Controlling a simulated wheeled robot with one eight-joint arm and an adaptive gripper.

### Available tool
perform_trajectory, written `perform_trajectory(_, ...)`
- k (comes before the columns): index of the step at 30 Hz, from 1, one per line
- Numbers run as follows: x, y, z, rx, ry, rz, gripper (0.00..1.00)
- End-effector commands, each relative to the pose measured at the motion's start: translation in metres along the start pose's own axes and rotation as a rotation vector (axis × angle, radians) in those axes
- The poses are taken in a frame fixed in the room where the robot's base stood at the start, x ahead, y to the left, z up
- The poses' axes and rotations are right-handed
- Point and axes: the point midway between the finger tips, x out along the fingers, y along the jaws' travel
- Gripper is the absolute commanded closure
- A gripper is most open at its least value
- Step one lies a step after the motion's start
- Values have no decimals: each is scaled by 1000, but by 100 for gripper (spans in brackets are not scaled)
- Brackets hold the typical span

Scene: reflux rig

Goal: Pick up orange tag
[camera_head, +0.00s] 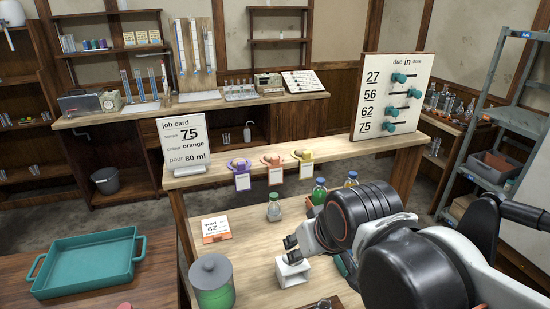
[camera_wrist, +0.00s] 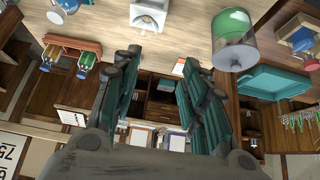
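An orange tag (camera_head: 273,167) with a white card below it hangs at the front edge of the raised wooden shelf. It is between a purple tag (camera_head: 242,172) and a yellow tag (camera_head: 304,164). My gripper (camera_head: 291,248) is low over the workbench, above or just behind a small white block (camera_head: 292,272), apart from the tags. In the wrist view my gripper (camera_wrist: 158,66) has its teal-padded fingers spread, with nothing held between them. I cannot clearly pick out the orange tag in the wrist view.
A job card (camera_head: 188,142) and a dial board (camera_head: 392,97) stand on the shelf. A green-filled jar (camera_head: 213,285), an orange-edged card (camera_head: 216,229) and several bottles stand on the bench. A teal tray (camera_head: 88,263) is at left. My arm hides the bench's right side.

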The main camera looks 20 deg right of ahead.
Motion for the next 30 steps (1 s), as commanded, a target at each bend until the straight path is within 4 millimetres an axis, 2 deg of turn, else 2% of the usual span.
perform_trajectory(1, -8, 0, -10, 0, -4, 0, 60)
perform_trajectory(8, -34, -1, -49, 0, -29, 0, 60)
perform_trajectory(15, -67, -1, -108, 0, -70, -1, 60)
perform_trajectory(30, -113, -4, -218, 0, -156, 0, 60)
